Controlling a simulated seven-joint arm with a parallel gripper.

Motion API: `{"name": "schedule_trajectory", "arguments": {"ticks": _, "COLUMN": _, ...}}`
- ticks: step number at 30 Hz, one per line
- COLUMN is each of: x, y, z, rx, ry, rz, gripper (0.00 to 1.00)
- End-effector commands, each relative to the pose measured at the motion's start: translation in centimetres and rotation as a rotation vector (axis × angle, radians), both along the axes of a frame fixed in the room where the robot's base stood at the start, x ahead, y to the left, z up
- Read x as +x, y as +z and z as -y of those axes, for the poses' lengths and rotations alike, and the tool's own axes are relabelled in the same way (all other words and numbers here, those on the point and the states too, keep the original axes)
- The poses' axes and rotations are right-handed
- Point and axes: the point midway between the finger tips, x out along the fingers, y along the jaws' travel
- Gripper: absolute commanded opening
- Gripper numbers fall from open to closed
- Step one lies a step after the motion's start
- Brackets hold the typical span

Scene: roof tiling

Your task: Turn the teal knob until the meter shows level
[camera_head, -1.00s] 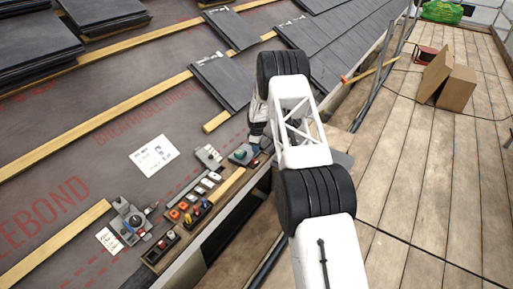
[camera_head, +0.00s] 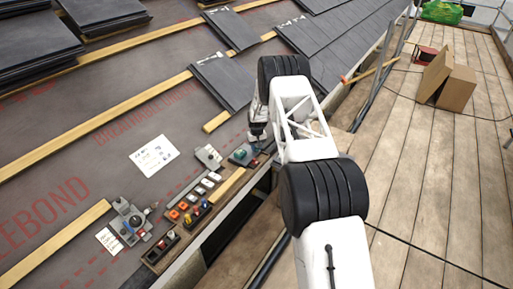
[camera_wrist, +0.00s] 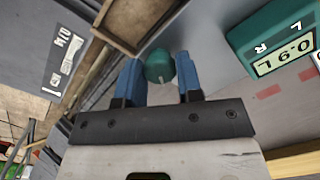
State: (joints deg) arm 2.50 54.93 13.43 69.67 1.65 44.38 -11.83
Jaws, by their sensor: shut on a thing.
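The teal knob (camera_wrist: 160,66) sits between the blue fingers of my gripper (camera_wrist: 161,78) in the wrist view. My gripper is shut on it. A pale mark shows on the knob's near side. The teal meter (camera_wrist: 280,45) is at the upper right of the wrist view, apart from the fingers. Its pale display seems to read 0.9 L, and the letters L and R are printed above it. In the head view my gripper (camera_head: 257,135) points down beside a small teal unit (camera_head: 241,154), too small there to read.
Left of my gripper in the head view are a row of coloured switches (camera_head: 190,208), a grey device with a dial (camera_head: 132,222) and a paper sheet (camera_head: 154,156). Dark slates (camera_head: 225,80) lie behind. In the wrist view a wooden tray (camera_wrist: 133,22) is close beyond the knob.

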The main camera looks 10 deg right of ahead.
Motion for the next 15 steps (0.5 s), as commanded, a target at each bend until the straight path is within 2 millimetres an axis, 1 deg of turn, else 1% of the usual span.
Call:
{"name": "schedule_trajectory", "arguments": {"ticks": 1, "x": -0.15, "y": -0.26, "z": 0.08, "rx": -0.001, "ry": -0.043, "rz": -0.004, "gripper": 0.1}}
{"name": "schedule_trajectory", "arguments": {"ticks": 15, "x": -0.19, "y": -0.31, "z": 0.11, "rx": -0.011, "ry": -0.489, "rz": -0.016, "gripper": 0.1}}
